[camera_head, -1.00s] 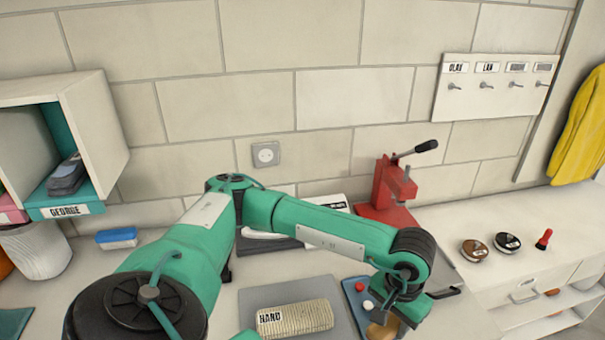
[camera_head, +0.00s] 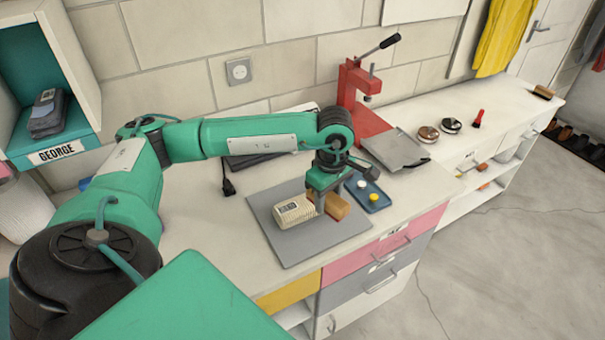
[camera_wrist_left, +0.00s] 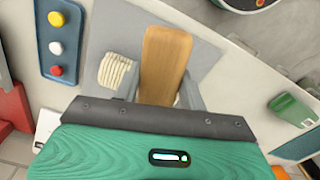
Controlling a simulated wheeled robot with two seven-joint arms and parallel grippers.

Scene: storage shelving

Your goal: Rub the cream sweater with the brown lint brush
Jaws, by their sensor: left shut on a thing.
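The cream sweater (camera_head: 295,212) is a folded, ribbed, labelled bundle on the grey board (camera_head: 292,247). A piece of it shows in the left wrist view (camera_wrist_left: 116,73), left of the brush. My left gripper (camera_head: 329,198) points down over the board and is shut on the brown lint brush (camera_head: 338,207). In the left wrist view the brush (camera_wrist_left: 166,60) is a plain wooden block sticking out from between the fingers. The brush is at the sweater's right end; whether its underside touches the sweater is hidden. My right gripper is out of view.
A blue tray (camera_head: 374,201) with coloured knobs lies just right of the brush. A red press (camera_head: 358,100) and a grey plate (camera_head: 394,149) stand behind. Round tins (camera_head: 428,133) and another brush (camera_head: 543,92) are farther right. The board's front is clear.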

